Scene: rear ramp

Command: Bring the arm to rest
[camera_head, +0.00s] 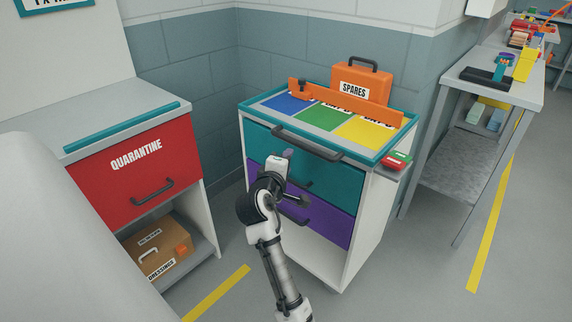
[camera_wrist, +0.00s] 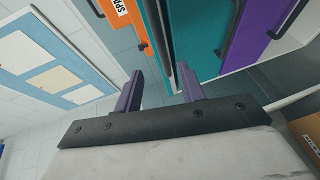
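My arm reaches up from the bottom middle of the head view, bent at a dark joint. My gripper shows in the wrist view (camera_wrist: 158,90) with its two purple fingers apart and nothing between them. In the head view my gripper (camera_head: 287,155) is small and partly hidden by the wrist, in front of the cabinet's teal drawer (camera_head: 330,165). A purple drawer (camera_head: 325,213) is below the teal one. Both drawers look shut. Whether the arm touches the cabinet I cannot tell.
The cabinet top holds blue, green and yellow areas, an orange bar and an orange SPARES case (camera_head: 362,82). A red QUARANTINE drawer (camera_head: 140,172) stands left, over a brown case (camera_head: 158,247). A grey workbench (camera_head: 510,88) stands right. Open floor lies between cabinet and bench.

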